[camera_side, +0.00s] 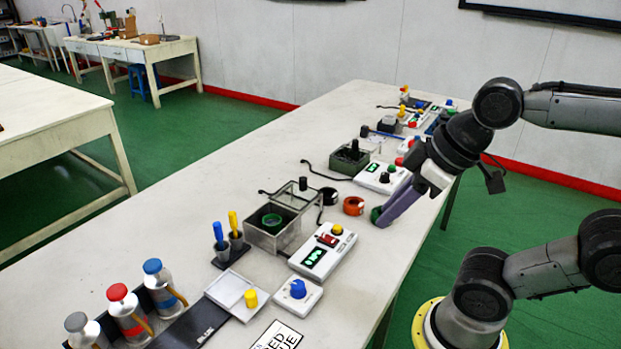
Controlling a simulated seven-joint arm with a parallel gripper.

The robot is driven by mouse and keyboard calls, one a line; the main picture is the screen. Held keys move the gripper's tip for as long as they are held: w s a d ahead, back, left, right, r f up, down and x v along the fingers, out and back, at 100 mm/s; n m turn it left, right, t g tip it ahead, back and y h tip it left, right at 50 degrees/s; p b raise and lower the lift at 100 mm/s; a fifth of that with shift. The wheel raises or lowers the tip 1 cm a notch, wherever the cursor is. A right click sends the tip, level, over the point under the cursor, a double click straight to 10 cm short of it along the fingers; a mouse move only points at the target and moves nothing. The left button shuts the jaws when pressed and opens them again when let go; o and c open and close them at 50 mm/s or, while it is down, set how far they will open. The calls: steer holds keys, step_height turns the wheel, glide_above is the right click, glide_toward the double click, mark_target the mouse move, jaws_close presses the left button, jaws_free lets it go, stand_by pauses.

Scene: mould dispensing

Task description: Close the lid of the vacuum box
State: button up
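The vacuum box (286,243) is an open-topped grey box on the white table, with a green ring-shaped thing inside. Its clear, dark-edged lid (287,197) is open at the back of the box, with a black knob standing up from it. My gripper (379,217) points down and left, low over the table to the right of the box and apart from the lid. Its purple fingers show nearly side-on, with dark green at the tips. I cannot tell whether they are open or shut.
A white controller (323,253) with a green display sits right of the box. A black ring (328,196) and an orange ring (353,206) lie between box and gripper. Blue- and yellow-handled tools (226,238) stand left. Several bottles (127,312) stand in front.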

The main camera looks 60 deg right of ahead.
steer(key=shift+n+y, duration=0.4)
steer(key=shift+n, duration=0.3)
steer(key=w+r, duration=0.1)
steer(key=w, duration=0.1)
steer(key=w+a+r, duration=0.1)
steer(key=r, duration=0.1)
steer(key=shift+w+a+r, duration=0.15)
steer(key=shift+w+r, duration=0.1)
steer(key=shift+w, duration=0.1)
jaws_close()
steer(key=w+d+r+y, duration=0.1)
steer(key=w+d+r, duration=0.15)
steer(key=w, duration=0.55)
steer(key=w+d+f+y, duration=0.2)
steer(key=w+d, duration=1)
steer(key=d+f+m, duration=0.3)
steer(key=d+f, duration=0.2)
steer(key=d, duration=0.4)
steer(key=d+f+m, duration=0.2)
steer(key=d+f, duration=0.4)
steer(key=d, duration=0.2)
glide_toward(295, 191)
steer(key=shift+w+d+f, duration=0.25)
steer(key=shift+d+f, duration=0.05)
steer(key=shift+f, duration=0.3)
steer(key=shift+w+d+f, duration=0.25)
steer(key=shift+f, duration=0.4)
steer(key=shift+w+d+f, duration=0.25)
steer(key=shift+d+f, duration=0.05)
steer(key=shift+f, duration=0.3)
